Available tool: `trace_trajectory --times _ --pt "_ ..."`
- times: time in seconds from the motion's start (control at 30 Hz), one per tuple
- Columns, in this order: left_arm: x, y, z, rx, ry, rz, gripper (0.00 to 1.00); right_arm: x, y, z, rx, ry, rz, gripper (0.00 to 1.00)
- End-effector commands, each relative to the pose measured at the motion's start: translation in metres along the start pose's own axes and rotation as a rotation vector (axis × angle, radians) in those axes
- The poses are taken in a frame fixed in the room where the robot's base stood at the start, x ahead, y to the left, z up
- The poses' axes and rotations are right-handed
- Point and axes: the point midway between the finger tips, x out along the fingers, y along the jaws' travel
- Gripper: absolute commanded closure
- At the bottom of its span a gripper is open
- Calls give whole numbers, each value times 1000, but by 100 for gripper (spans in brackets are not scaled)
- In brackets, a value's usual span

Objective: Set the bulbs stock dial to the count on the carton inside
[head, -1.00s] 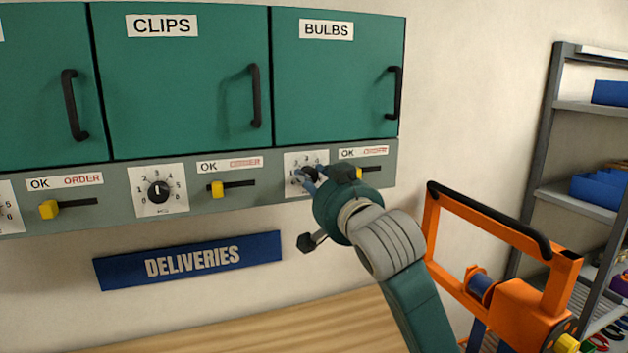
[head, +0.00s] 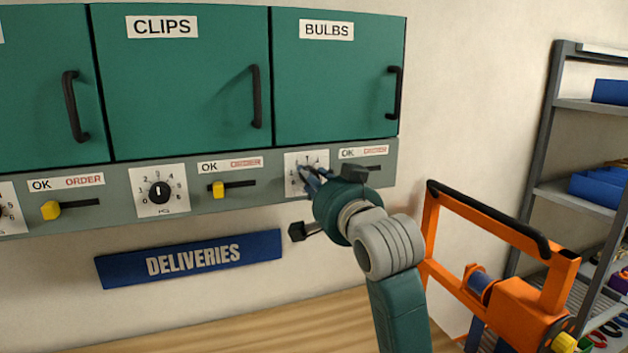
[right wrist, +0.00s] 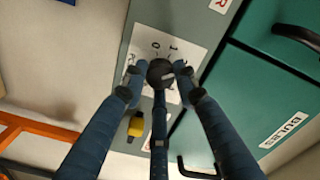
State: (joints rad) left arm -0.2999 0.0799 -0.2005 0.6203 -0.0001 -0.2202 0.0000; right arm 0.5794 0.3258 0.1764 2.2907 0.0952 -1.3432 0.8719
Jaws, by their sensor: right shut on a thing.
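The bulbs stock dial is a black knob (right wrist: 160,73) on a white numbered plate (head: 296,186), below the green door marked BULBS (head: 336,85). The BULBS door is closed, so its inside is hidden. My right gripper (head: 309,178) is at the dial, and its fingers and wrist cover most of the knob in the head view. In the right wrist view the fingers (right wrist: 160,76) are shut on the knob from both sides. The knob's pointer reading cannot be made out. No carton shows. My left gripper is not in view.
The CLIPS door (head: 190,90) is closed, with its own dial (head: 160,192) and yellow slider (head: 218,189) below. A blue DELIVERIES sign (head: 188,259) hangs under the panel. An orange frame (head: 500,280) and a grey shelf rack (head: 540,150) stand at the right.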

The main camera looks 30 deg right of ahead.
Motion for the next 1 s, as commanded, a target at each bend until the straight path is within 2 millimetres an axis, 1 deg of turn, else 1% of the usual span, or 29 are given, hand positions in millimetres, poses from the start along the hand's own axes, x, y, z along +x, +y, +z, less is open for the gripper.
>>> trace_trajectory --times 0.03,0.13,0.17,0.2,0.23,0.5,0.63,0.77,0.9,1.0 --pt "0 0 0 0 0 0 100 0 -1 -3 0 7 -3 97" --pt "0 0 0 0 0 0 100 0 -1 -3 -1 8 -4 97" --pt "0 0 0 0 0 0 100 0 -1 -3 -1 8 -4 65" --pt "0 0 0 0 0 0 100 0 -1 -3 -1 7 -4 57" --pt "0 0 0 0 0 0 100 0 -1 -3 -1 7 -3 52" --pt "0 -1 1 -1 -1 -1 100 0 -1 -2 -1 3 -2 52" --pt "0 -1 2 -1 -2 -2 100 0 -7 -8 -1 5 -4 52" --pt "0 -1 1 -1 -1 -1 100 -1 -22 -26 1 9 -8 52" --pt "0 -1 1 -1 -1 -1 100 -1 -41 -51 1 21 -9 52" --pt "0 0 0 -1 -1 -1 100 -1 -51 -65 0 21 -5 52"
